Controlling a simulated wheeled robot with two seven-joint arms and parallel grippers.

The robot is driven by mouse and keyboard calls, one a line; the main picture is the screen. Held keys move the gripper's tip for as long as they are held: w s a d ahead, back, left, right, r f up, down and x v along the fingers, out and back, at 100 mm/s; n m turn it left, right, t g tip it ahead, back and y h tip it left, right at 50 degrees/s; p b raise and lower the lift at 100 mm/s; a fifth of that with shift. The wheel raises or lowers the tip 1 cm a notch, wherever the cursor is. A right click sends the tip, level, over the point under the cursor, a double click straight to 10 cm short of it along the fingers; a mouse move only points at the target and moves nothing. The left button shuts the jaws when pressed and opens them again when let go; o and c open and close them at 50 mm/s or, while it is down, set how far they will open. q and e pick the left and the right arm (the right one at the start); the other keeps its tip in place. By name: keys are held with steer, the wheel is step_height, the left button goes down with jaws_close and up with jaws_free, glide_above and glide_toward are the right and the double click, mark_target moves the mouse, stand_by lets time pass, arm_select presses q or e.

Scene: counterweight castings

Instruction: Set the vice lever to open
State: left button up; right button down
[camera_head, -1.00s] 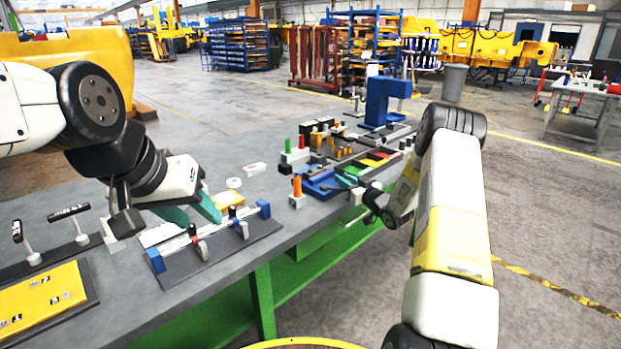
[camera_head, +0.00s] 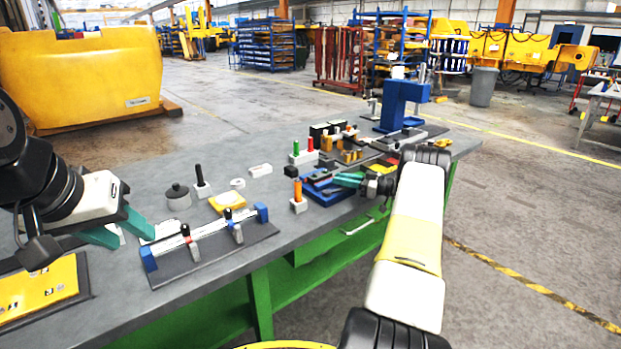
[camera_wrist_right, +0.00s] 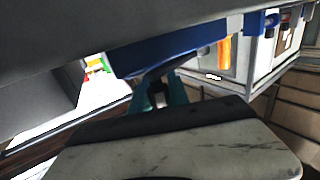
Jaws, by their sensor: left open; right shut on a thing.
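The blue vice (camera_head: 324,195) sits near the front edge of the grey bench in the head view. Its blue body (camera_wrist_right: 185,48) also spans the upper part of the right wrist view. My right gripper (camera_head: 345,180) is at the vice's right side. In the right wrist view its teal fingers (camera_wrist_right: 158,97) are closed on a dark bar, the vice lever (camera_wrist_right: 178,66). The lever's setting is hard to tell. My left gripper (camera_head: 125,230) is open and empty over the bench at the left, beside the rail fixture.
A rail fixture (camera_head: 205,236) with blue ends lies on a dark mat at the bench's front. An orange peg in a white block (camera_head: 298,198) stands just left of the vice. A blue press (camera_head: 398,105) stands behind.

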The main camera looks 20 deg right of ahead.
steer(key=shift+w+g, duration=0.1)
steer(key=shift+g, duration=0.2)
steer(key=shift+a+r, duration=0.1)
steer(key=c, duration=1.3)
jaws_free()
steer(key=shift+o, duration=0.2)
steer(key=shift+v, duration=3.9)
